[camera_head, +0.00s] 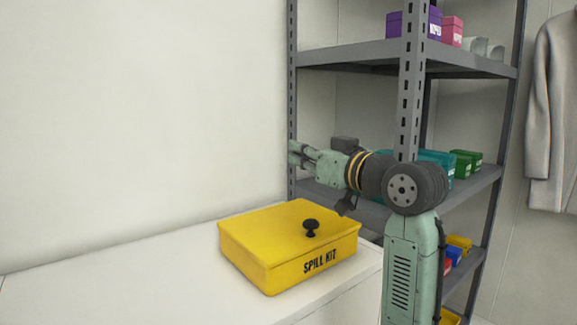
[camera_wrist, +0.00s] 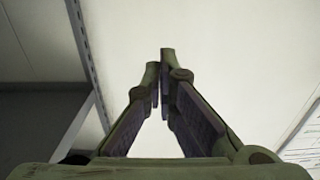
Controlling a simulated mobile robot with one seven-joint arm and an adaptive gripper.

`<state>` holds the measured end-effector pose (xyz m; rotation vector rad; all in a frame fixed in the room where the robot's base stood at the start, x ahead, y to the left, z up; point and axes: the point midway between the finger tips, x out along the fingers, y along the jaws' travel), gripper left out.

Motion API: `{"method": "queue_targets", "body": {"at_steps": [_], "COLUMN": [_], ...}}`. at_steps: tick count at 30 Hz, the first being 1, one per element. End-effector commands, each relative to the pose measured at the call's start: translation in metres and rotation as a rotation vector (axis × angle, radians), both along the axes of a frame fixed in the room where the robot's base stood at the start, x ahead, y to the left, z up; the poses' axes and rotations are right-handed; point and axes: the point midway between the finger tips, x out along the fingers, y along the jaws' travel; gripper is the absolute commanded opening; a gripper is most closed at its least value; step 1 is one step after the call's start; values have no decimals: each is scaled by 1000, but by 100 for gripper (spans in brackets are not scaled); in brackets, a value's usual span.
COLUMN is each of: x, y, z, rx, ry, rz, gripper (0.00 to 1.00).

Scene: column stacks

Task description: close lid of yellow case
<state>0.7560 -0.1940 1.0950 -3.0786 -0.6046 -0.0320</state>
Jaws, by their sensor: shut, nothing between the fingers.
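The yellow case (camera_head: 245,252), marked SPILL KIT, stands on a white counter. Its yellow lid (camera_head: 272,223) lies flat over the top, with a round black knob (camera_head: 311,226) near the right side. No gap shows between lid and case from here. My gripper (camera_head: 292,152) is above and behind the case, pointing left, apart from it. In the wrist view my gripper (camera_wrist: 163,55) has its fingertips together with nothing between them. The case does not show in the wrist view.
The white counter (camera_head: 150,285) is clear to the left of the case. A grey metal shelf rack (camera_head: 411,90) with colored boxes, including green ones (camera_head: 465,163), stands close behind my arm. A grey coat (camera_head: 555,110) hangs at the right.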

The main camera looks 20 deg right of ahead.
Motion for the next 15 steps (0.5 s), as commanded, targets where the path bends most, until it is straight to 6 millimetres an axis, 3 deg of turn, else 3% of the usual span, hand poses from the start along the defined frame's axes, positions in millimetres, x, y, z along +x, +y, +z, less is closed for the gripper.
{"method": "queue_targets", "body": {"at_steps": [1, 15], "x": [-7, -56], "y": [-2, -22], "z": [-22, -91], "rx": [19, 176], "ry": [-42, -424], "rz": [1, 2], "gripper": [0, 0]}}
